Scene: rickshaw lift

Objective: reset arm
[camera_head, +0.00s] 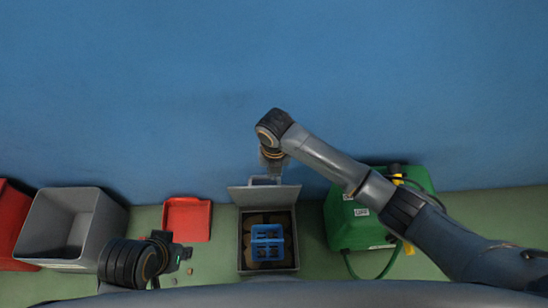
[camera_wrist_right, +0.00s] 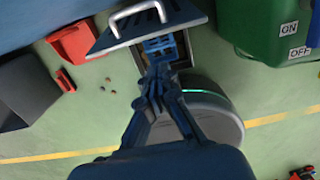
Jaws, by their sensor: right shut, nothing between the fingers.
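My right arm reaches in from the right in the head view. Its wrist is bent down, and the right gripper (camera_head: 272,168) is partly hidden below it, above the lid of a grey box. In the right wrist view the fingers of the right gripper (camera_wrist_right: 157,82) are together and empty. My left wrist is a dark rounded shape at the lower left of the head view. The left gripper (camera_head: 165,242) shows only in small part beside it, and its fingers cannot be made out.
An open grey box (camera_head: 240,250) holds a blue crate (camera_head: 266,240); its handled lid (camera_wrist_right: 130,32) stands raised. A green machine (camera_head: 350,222) with ON and OFF labels is right. A red tray (camera_head: 187,220), a grey bin (camera_head: 52,222) and a red bin (camera_head: 12,225) are left.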

